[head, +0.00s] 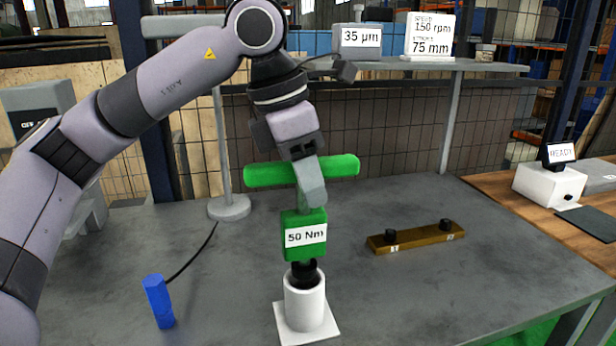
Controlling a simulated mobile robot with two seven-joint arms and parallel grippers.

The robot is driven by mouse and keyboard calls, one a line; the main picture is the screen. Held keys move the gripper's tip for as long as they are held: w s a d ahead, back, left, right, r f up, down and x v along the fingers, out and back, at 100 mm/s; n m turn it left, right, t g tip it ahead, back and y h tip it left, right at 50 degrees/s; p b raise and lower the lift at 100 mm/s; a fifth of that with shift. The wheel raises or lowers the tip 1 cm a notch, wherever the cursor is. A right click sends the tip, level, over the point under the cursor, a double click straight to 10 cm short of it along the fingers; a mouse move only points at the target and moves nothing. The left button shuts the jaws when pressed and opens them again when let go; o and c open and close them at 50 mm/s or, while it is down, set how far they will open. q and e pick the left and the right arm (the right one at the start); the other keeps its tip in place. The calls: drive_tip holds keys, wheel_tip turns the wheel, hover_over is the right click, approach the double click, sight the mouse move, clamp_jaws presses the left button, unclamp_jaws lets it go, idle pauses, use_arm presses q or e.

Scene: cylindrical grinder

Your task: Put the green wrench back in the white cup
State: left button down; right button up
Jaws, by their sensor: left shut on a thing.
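The green wrench has a long crossbar (262,173) and a green block labelled "50 Nm" (304,250) with a black lower end. My left gripper (310,188) comes down from above and is shut on the green wrench, just at the crossbar. The wrench hangs roughly upright over the white cup (305,308), which stands on a white square base at the front of the grey table. The black lower end is at the cup's mouth; I cannot tell how far inside it is. My right gripper is not in view.
A brass bar (416,237) with two black knobs lies to the right. A grey post (229,207) stands behind. A white box with a "READY" display (549,184) is far right. The table's right front is clear.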

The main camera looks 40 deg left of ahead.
sight(308, 211)
use_arm(q)
drive_tip(key=shift+f+b, duration=0.6)
drive_tip(key=shift+f, duration=0.1)
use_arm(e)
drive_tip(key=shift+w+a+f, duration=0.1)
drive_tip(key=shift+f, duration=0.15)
use_arm(q)
drive_tip(key=shift+f+b, duration=0.75)
drive_tip(key=shift+f, duration=0.2)
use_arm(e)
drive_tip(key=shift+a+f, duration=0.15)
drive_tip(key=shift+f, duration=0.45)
use_arm(q)
drive_tip(key=c, duration=0.7)
unclamp_jaws()
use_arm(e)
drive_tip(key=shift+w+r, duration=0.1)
use_arm(q)
drive_tip(key=v, duration=0.7)
drive_tip(key=shift+s+r+p, duration=0.1)
drive_tip(key=shift+p, duration=0.25)
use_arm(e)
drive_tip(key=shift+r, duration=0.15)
